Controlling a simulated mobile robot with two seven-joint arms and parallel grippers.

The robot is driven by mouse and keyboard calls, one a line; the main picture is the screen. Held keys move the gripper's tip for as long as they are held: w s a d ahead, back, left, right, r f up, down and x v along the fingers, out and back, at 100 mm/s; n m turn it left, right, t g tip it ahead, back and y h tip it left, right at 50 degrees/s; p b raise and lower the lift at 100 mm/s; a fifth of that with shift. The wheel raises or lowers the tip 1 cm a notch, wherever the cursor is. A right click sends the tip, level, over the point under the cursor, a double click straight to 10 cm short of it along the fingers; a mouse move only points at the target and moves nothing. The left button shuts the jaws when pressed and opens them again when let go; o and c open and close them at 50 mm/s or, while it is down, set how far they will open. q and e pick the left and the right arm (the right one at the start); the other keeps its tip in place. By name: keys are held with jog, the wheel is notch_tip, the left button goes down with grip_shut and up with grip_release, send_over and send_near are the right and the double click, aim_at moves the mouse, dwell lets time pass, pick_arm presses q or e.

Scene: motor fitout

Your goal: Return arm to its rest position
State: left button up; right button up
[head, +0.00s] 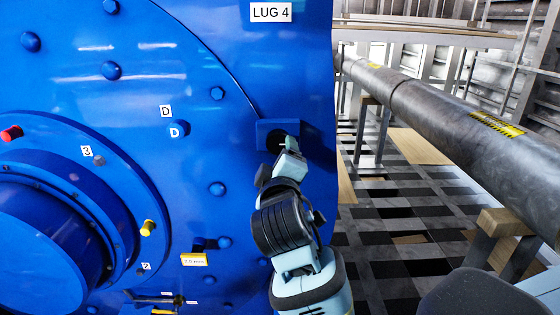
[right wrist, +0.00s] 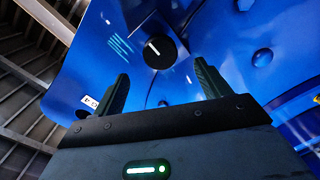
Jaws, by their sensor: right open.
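My right arm (head: 290,230) comes up from the bottom of the head view, in front of the blue motor face (head: 200,70). My right gripper (head: 287,150) is at a blue block with a dark round hole (head: 265,135), below the LUG 4 label (head: 271,12). The gripper covers part of the hole. In the right wrist view its two fingers (right wrist: 162,80) are apart with nothing between them. A black round spot with a pale streak (right wrist: 159,51) shows beyond the fingertips on the blue surface. My left gripper is out of view.
Bolt heads, a red plug (head: 12,133), a yellow plug (head: 148,228) and small labels stud the motor. A large grey pipe (head: 430,105) runs along the right on wooden-topped supports (head: 503,221). The chequered floor (head: 400,220) between motor and pipe looks open.

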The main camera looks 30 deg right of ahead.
jog(key=s+a+f+g+y, duration=0.1)
jog(key=a+f+y, duration=0.1)
jog(key=f, duration=0.7)
jog(key=s+a+f+n+y, duration=0.1)
jog(key=s+a+f+y, duration=0.15)
jog(key=f, duration=0.65)
jog(key=s+a+f+g+y, duration=0.1)
jog(key=f+y, duration=0.2)
jog(key=f, duration=0.6)
jog(key=s+a+f+m+g+y, duration=0.2)
jog(key=s+f, duration=0.8)
jog(key=s, duration=0.1)
jog(key=s+a+f+m+g+y, duration=0.1)
jog(key=s+a+f+m, duration=0.1)
jog(key=s+f, duration=0.9)
jog(key=shift+s+f+m+g+y, duration=0.15)
jog(key=shift+s+m+g+y, duration=0.25)
jog(key=shift+s+m, duration=0.3)
